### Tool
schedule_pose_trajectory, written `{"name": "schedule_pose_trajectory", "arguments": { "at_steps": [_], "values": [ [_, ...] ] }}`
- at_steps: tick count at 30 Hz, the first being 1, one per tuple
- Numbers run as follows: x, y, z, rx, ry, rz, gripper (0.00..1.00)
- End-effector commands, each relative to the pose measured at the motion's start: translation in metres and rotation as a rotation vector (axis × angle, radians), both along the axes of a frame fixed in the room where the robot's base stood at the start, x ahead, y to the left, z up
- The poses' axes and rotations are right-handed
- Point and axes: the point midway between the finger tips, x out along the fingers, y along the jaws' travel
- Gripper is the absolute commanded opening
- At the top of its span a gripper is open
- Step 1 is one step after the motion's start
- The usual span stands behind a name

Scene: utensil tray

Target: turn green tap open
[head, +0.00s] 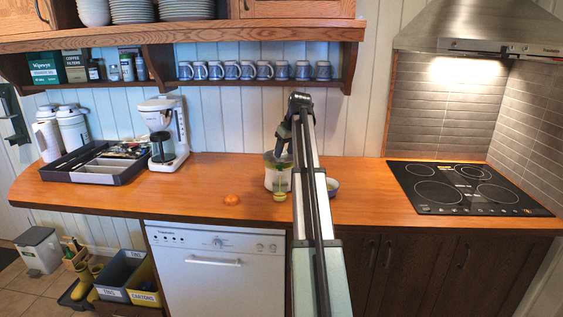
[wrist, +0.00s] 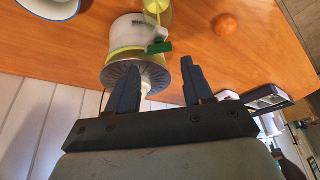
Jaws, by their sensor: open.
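A white citrus juicer (head: 270,180) stands on the wooden counter near the middle of the head view. In the wrist view the juicer (wrist: 127,33) shows its ribbed cone and a small green tap (wrist: 160,47) on its side. The tap is too small to make out in the head view. My gripper (wrist: 158,78) is open and empty. Its fingers are spread on either side of the cone's edge in the wrist view, and the tap lies beyond their tips, apart from them. In the head view my arm partly hides the juicer.
A glass (head: 280,188) stands in front of the juicer. An orange (head: 232,200) lies to its left and a bowl (head: 333,186) to its right. A coffee maker (head: 165,130) and utensil tray (head: 95,172) stand left; a hob (head: 465,188) is right.

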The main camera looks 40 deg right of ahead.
Motion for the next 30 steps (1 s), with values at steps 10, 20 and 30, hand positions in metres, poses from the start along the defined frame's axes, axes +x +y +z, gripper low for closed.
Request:
{"name": "schedule_pose_trajectory", "arguments": {
  "at_steps": [10,20,30],
  "values": [
    [0.019,-0.001,-0.046,0.0,0.001,0.0,0.51],
    [0.023,-0.001,-0.056,-0.001,-0.001,0.0,0.51],
    [0.023,-0.001,-0.056,-0.001,-0.001,0.0,0.36]
  ]
}}
